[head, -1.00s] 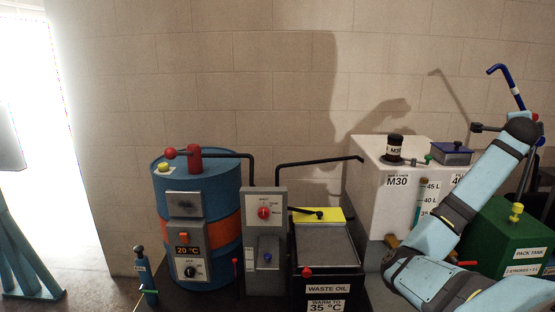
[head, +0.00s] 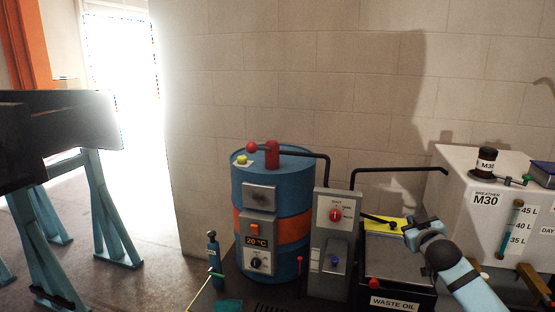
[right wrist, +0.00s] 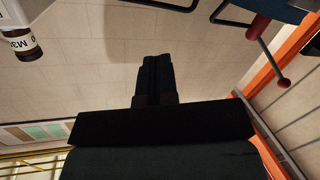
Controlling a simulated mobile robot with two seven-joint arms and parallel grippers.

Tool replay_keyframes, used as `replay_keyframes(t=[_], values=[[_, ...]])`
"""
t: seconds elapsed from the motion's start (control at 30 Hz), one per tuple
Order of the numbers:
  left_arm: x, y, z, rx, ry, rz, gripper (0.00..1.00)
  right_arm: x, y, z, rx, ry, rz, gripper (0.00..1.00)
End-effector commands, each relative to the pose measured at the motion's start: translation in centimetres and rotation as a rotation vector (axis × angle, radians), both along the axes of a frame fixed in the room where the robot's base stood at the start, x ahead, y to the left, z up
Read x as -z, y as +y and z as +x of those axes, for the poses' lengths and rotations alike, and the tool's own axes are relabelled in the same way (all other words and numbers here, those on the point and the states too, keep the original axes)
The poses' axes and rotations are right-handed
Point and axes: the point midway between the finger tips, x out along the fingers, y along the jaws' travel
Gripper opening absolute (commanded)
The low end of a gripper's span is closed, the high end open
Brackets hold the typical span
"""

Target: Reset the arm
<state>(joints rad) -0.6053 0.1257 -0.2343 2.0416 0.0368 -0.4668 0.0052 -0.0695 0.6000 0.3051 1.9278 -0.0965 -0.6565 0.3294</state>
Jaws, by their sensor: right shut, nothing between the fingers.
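My right arm comes in from the lower right in the head view. Its right gripper (head: 411,229) is foreshortened there, in front of the waste oil box (head: 397,301) with its yellow panel. In the right wrist view the two dark fingers of the right gripper (right wrist: 152,62) lie together with nothing between them. Behind them is the bare block wall. My left gripper is not in view.
A blue drum (head: 285,185) with an orange band stands left of a grey switch box (head: 335,210). A white M30 tank (head: 467,220) carries a dark bottle (head: 486,161). Black pipes run above. A small blue cylinder (head: 213,252) stands at the front left.

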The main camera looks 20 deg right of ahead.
Motion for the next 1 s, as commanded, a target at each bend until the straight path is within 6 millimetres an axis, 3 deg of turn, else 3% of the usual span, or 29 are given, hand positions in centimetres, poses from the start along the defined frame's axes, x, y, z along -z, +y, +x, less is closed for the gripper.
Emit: replay_keyframes(t=[0.03,0.2,0.4,0.6,0.87,1.0], values=[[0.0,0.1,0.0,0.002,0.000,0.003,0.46,3.4,2.5,-0.5,-0.059,0.066,-0.015,0.00],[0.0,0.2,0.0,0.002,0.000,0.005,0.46,13.3,10.6,-3.8,-0.252,0.253,-0.044,0.00],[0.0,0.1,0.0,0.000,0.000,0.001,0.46,22.7,19.3,-10.7,-0.465,0.434,-0.039,0.00],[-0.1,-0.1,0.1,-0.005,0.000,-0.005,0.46,27.8,25.1,-17.0,-0.608,0.542,-0.013,0.00],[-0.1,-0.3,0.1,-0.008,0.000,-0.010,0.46,31.7,30.7,-24.5,-0.747,0.639,0.032,0.00],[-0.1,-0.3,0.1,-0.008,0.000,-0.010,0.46,31.6,33.5,-24.0,-0.709,0.596,0.126,0.00]])
